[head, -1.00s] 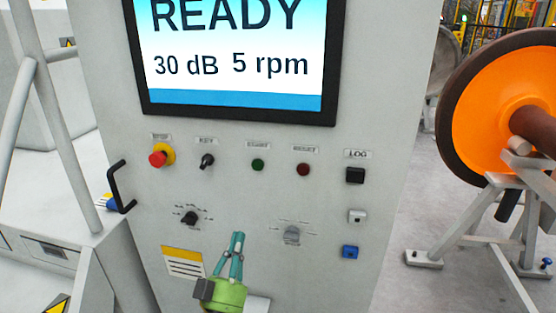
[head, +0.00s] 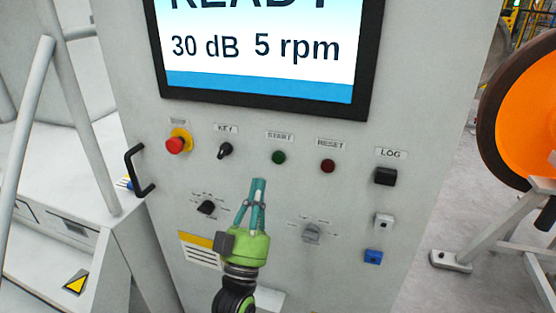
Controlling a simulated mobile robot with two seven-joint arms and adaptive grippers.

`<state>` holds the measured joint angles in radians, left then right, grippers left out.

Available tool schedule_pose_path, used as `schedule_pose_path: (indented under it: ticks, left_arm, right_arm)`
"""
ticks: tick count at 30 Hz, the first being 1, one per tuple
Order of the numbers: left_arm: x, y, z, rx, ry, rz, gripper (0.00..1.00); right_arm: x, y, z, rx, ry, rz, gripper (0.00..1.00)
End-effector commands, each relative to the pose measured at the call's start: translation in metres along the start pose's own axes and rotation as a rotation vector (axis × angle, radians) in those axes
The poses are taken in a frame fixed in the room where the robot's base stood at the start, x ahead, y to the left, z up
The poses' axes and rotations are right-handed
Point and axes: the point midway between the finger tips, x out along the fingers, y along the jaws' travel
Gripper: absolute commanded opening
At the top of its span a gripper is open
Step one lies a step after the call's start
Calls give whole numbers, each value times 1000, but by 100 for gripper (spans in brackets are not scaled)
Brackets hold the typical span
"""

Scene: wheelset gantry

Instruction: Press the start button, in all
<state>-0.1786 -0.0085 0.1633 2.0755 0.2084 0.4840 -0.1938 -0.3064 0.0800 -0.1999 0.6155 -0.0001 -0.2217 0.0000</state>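The start button (head: 278,157) is a small round dark green button under a START label on the grey control panel (head: 345,205). My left gripper (head: 258,182) comes up from below, green with teal fingers. Its fingertips look closed together and show just below and left of the start button in the picture. A gap of bare panel shows between tips and button. How far the tips are from the panel surface is hard to tell. My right gripper is out of view.
A red stop button (head: 175,145), a key switch (head: 225,150) and a dark red reset button (head: 327,166) share the row. Two knobs (head: 207,207) (head: 311,233) flank the gripper. The screen (head: 265,50) above shows 30 dB and 5 rpm. An orange wheel (head: 530,120) stands at right.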

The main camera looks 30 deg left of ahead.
Motion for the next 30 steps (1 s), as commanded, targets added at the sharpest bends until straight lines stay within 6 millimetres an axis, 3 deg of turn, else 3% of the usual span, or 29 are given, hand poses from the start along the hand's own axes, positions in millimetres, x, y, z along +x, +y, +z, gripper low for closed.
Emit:
schedule_pose_path:
  ticks: [13, 30]
  left_arm:
    - [41, 0, 44, 1, 1, 1, 0]
    - [50, 0, 52, 1, -1, 0, 0]
  right_arm:
    - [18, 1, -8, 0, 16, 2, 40]
    - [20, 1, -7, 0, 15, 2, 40]
